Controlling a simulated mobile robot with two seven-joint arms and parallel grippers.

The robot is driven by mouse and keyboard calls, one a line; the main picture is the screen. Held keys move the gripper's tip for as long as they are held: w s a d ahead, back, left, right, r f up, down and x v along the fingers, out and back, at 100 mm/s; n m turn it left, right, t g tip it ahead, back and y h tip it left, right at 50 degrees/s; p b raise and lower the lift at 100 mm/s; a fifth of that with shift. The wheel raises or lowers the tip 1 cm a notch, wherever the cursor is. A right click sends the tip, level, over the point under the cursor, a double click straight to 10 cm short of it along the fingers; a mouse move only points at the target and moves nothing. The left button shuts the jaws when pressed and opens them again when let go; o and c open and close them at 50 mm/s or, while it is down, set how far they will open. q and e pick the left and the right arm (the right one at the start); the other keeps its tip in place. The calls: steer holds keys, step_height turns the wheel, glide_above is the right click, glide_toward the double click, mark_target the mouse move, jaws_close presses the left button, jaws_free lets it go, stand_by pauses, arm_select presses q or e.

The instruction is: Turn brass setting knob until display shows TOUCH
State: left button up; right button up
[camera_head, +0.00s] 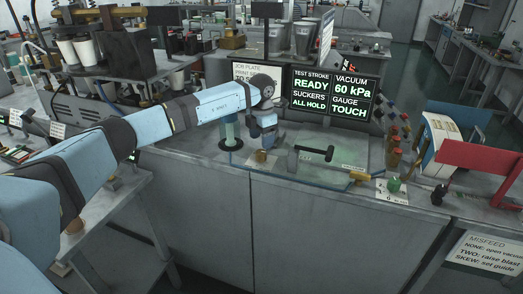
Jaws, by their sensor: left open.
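The display (334,113) is a dark panel at the back of the bench with green text. It reads READY, ALL HOLD, 60 kPa, and TOUCH under GAUGE. A small brass-coloured knob (261,157) sits on the bench top, low and partly covered by my gripper. My left gripper (266,147) points down just above and beside this knob, at the end of the pale blue arm from the left. It is open; whether a finger touches the knob is too small to tell. My right gripper is not in view.
Further right are a yellow piece (358,175), a green button (393,184) and amber bottles (394,158). A red bar (480,157) stands at the far right. The clear plate's front is mostly free.

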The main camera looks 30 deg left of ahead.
mark_target(261, 151)
arm_select(q)
step_height(261, 151, up, 8)
stand_by(0.8)
